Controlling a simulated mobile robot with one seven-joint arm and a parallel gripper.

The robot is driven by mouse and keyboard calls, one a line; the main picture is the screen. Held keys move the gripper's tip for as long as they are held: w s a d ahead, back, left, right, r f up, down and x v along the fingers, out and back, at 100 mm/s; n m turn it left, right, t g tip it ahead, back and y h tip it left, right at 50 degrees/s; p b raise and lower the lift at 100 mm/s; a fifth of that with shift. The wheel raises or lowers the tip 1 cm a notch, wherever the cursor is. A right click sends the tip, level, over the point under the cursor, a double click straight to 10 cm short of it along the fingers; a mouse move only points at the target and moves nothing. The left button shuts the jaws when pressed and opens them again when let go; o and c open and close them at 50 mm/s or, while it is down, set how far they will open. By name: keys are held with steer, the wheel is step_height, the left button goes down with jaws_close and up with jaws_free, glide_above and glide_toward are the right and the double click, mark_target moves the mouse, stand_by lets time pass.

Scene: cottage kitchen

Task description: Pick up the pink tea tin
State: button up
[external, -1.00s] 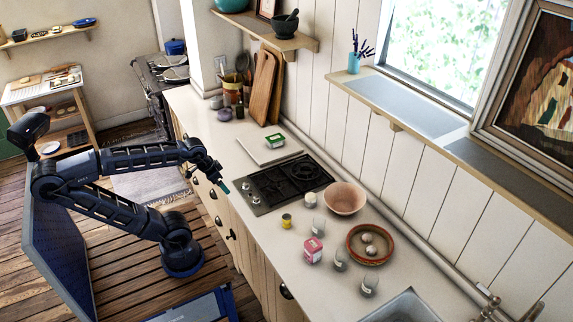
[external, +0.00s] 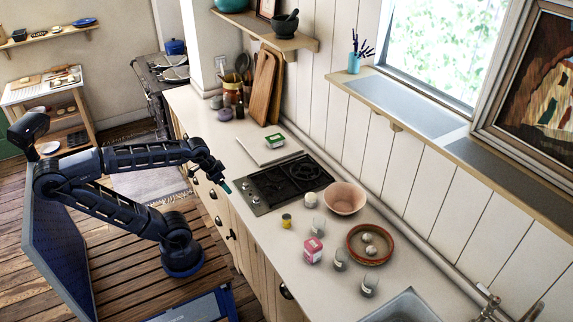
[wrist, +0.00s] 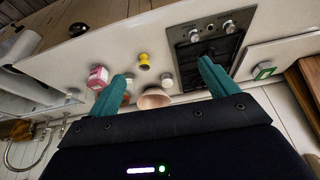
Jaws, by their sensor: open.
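The pink tea tin (external: 313,251) stands on the pale counter (external: 290,285), in front of the terracotta dish. In the wrist view the pink tin (wrist: 98,77) is to the left of my gripper's left finger. My gripper (external: 222,188) is over the counter's front edge, by the stove's near left corner, well apart from the tin. In the wrist view its two teal fingers (wrist: 160,75) are spread with nothing held between them.
The gas hob (external: 262,196) lies nearer my gripper. A sink (external: 405,308) is at the lower right.

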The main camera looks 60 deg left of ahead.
steer(key=w+d+f+m+g, duration=0.1)
steer(key=w+d+f+m, duration=0.1)
steer(key=w+d+m, duration=0.55)
steer(key=m+g+h, duration=0.3)
steer(key=m+h, duration=0.1)
steer(key=m, duration=0.6)
glide_toward(313, 244)
step_height(313, 244, down, 2)
steer(key=shift+w+d+f+h, duration=0.3)
steer(key=shift+w+f, duration=0.2)
steer(key=shift+f, duration=0.05)
steer(key=shift+s+x, duration=0.2)
steer(key=shift+x, duration=2.25)
steer(key=shift+s+x, duration=0.2)
steer(key=shift+x, duration=2.25)
steer(key=shift+a+f, duration=0.1)
steer(key=c, duration=1.2)
